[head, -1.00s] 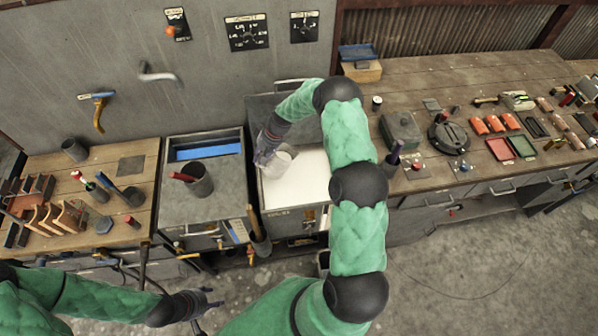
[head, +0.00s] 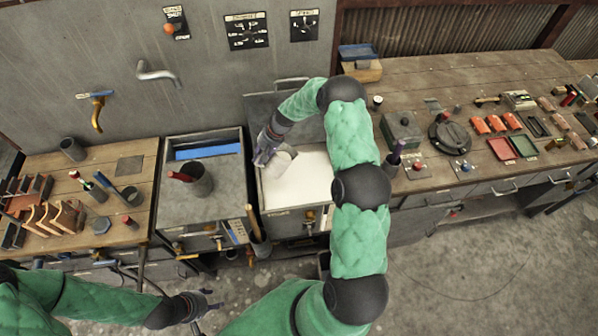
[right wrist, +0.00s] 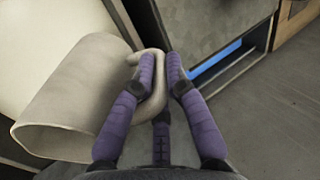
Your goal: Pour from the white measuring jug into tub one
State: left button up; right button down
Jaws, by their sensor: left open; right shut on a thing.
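The white measuring jug (head: 283,163) is tilted over on its side above a metal tub (head: 289,222) holding something white. In the right wrist view the jug (right wrist: 75,90) has its open mouth toward the lower left. My right gripper (head: 264,152) is shut on the jug's handle (right wrist: 158,68); its purple fingers (right wrist: 160,62) show around it. The inside of the jug and any stream from it are hidden. I cannot read the tub's front label, so I cannot tell whether it is tub one. My left gripper (head: 214,303) is open and empty, low at the front left.
A second tub (head: 205,208) with a blue strip and a dark cup (head: 198,178) stands to the left. A wooden bench (head: 480,90) with many tools is at right, another bench (head: 110,210) at left. My right arm partly covers the white-filled tub.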

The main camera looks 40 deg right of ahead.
jog(key=shift+d+r+y+b, duration=0.1)
jog(key=shift+r+y+b, duration=0.2)
jog(key=shift+b, duration=0.5)
jog(key=shift+s+d+r+t+y+b, duration=0.15)
jog(key=shift+r+t+y+b, duration=0.3)
jog(key=shift+b, duration=1.05)
jog(key=shift+d+r+t+y+b, duration=0.1)
jog(key=shift+d+t+y+b, duration=0.15)
jog(key=shift+y+b, duration=0.85)
dwell(1.1)
jog(key=shift+s+d+r+t+y+b, duration=0.1)
jog(key=shift+s+d+t+y+b, duration=0.2)
jog(key=shift+b, duration=1.3)
jog(key=shift+s+d+r+t+y+b, duration=0.1)
jog(key=shift+d+t+y+b, duration=0.25)
jog(key=shift+b, duration=1.25)
dwell(0.3)
